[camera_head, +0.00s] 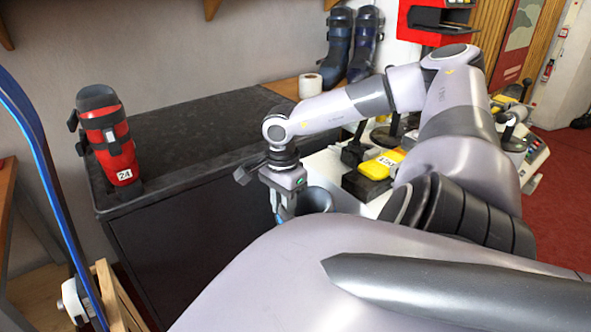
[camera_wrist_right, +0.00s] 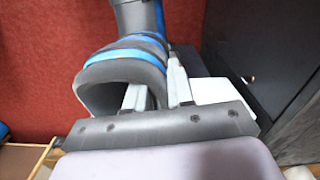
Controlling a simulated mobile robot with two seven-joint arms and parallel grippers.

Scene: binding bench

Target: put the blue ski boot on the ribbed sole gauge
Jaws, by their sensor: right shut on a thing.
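The blue ski boot (camera_wrist_right: 127,55) fills the upper middle of the right wrist view, grey with bright blue bands and an open cuff. My right gripper (camera_wrist_right: 155,92) is shut on the cuff's wall, one finger inside the opening and one outside. In the head view my right gripper (camera_head: 284,214) points down beside the dark bench, with part of the boot's grey cuff (camera_head: 318,199) showing next to it. The rest of the boot is hidden by my arm. I cannot make out the ribbed sole gauge. My left gripper is not in view.
A red boot marked 24 (camera_head: 108,135) stands on the left end of the dark bench top (camera_head: 190,130), which is otherwise mostly clear. Two dark boots (camera_head: 350,45) and a white roll (camera_head: 310,86) stand behind. Yellow-topped bindings (camera_head: 380,165) lie right of my gripper.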

